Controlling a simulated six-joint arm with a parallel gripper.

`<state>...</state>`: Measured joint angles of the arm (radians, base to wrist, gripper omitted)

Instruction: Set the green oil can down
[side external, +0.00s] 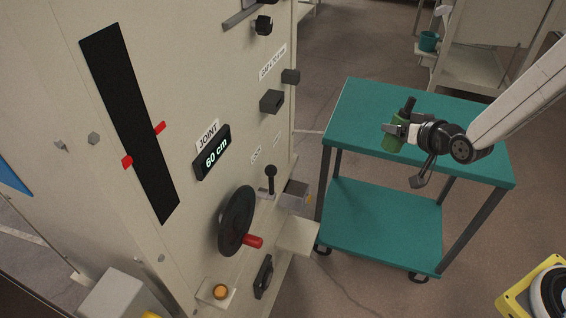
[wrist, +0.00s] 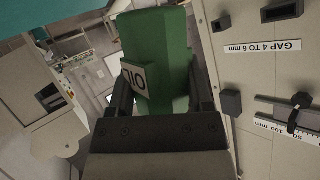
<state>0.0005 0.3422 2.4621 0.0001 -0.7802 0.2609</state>
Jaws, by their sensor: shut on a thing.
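The green oil can (side external: 393,138) is in my gripper (side external: 401,131), over the left part of the teal cart's top (side external: 362,106) in the side view. I cannot tell whether its base touches the cart top. In the wrist view the green can (wrist: 158,40) fills the middle, with a white label reading OIL. The dark fingers of my gripper (wrist: 160,98) are on both sides of it, shut on it. In the side view a dark cap or spout shows at the can's top.
A large beige machine panel (side external: 190,90) stands left of the cart, with a handwheel (side external: 236,220), a small lever (side external: 270,178) and a 60 cm display (side external: 214,152). The cart top around the can looks clear.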

